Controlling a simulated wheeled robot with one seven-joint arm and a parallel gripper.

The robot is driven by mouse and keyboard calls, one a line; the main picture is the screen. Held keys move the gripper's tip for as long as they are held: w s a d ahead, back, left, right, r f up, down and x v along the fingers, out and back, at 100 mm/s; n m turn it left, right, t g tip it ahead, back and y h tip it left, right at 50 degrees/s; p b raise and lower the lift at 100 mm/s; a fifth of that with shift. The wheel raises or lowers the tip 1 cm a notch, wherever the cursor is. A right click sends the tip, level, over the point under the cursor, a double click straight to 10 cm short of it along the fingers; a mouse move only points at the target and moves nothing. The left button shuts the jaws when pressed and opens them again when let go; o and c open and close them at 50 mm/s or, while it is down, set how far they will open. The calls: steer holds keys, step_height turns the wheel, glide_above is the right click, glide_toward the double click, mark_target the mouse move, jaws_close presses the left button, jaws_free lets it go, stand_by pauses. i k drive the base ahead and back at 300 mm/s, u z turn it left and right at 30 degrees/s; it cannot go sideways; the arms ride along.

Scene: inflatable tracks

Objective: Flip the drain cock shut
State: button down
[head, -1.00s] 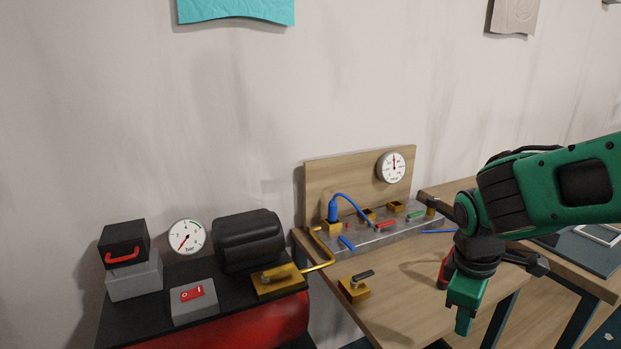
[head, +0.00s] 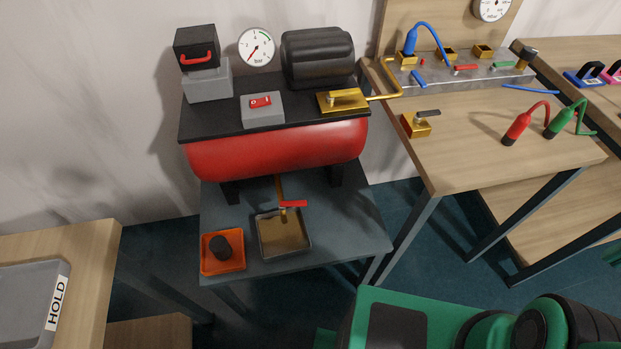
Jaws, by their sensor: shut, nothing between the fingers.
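The drain cock (head: 292,204) is a small red lever on a thin brass pipe (head: 279,187) that comes down from under the red compressor tank (head: 280,150). The lever points to the right, roughly crosswise to the pipe. The cock's outlet is over a square tray (head: 258,247) with a brownish bottom, on the low grey shelf. My gripper is out of view in the head view; only green links of my arm show at the bottom right, well apart from the cock.
An orange tray (head: 222,263) with a black knob-shaped piece stands left of the square tray. A wooden table (head: 480,165) with brass valves and hoses is at the right. A table with a grey HOLD tray (head: 30,305) is at the left.

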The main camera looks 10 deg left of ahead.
mark_target(283, 204)
steer(key=u, duration=1.05)
steer(key=k, duration=1.2)
steer(key=z, duration=0.7)
steer(key=i, duration=1)
steer(key=u, duration=0.05)
